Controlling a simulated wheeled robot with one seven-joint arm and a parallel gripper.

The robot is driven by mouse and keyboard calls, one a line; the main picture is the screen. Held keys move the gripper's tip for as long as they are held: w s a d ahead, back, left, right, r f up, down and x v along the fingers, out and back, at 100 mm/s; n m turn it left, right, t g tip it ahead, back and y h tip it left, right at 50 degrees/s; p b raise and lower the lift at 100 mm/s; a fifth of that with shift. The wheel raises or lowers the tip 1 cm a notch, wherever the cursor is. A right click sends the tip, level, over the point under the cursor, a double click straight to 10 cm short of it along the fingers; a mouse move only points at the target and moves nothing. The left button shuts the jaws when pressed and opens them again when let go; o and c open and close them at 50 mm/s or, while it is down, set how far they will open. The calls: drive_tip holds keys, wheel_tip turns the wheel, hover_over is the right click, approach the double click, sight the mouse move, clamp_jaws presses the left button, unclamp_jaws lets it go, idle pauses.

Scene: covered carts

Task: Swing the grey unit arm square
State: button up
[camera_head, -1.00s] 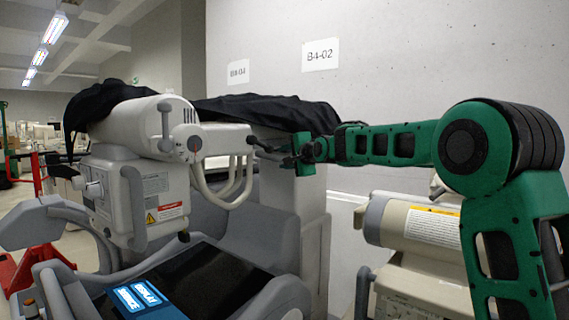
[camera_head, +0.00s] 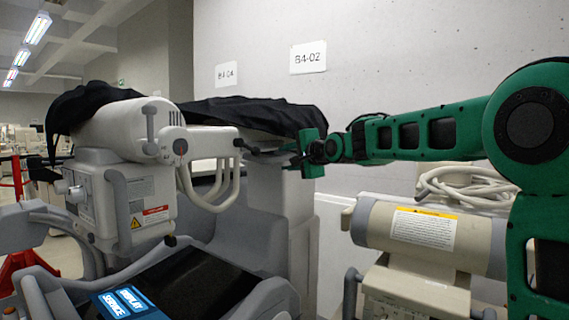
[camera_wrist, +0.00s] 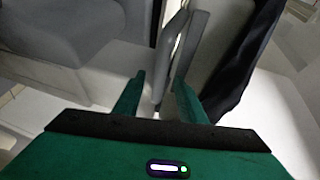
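The grey unit (camera_head: 110,190) stands at the left, with a large pale cylinder head. Its light grey arm (camera_head: 210,141) reaches right from a round joint, with curved tubes below. My gripper (camera_head: 284,153) comes from the right, level with the arm's free end. In the wrist view my gripper (camera_wrist: 158,88) has its two green fingers apart. A slim grey bar (camera_wrist: 181,52) runs up from between them, nearer the right finger. A gap shows beside the left finger. Contact with the bar cannot be made out.
A black cover (camera_head: 255,112) drapes over the unit and the column behind my gripper. A beige cart (camera_head: 425,228) with coiled hose stands below my arm at the right. A concrete wall (camera_head: 420,60) closes the back. A dark panel (camera_head: 195,280) lies in front.

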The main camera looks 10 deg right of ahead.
sight(243, 137)
drive_tip(key=c, duration=0.8)
drive_tip(key=shift+s+a+r+y, duration=0.15)
drive_tip(key=shift+s+r+y, duration=0.15)
drive_tip(key=shift+y, duration=0.1)
clamp_jaws()
drive_tip(key=s+a+r+n+g+y, duration=0.2)
drive_tip(key=s+a+r+n+y, duration=0.15)
drive_tip(key=s+r+y, duration=0.35)
drive_tip(key=shift+n, duration=0.45)
drive_tip(key=x, duration=0.4)
drive_tip(key=f+x, duration=0.1)
drive_tip(key=x, duration=0.8)
drive_tip(key=shift+s+a+f, duration=0.2)
drive_tip(key=shift+a, duration=0.15)
drive_tip(key=shift+w+d, duration=0.1)
drive_tip(key=shift+w, duration=0.05)
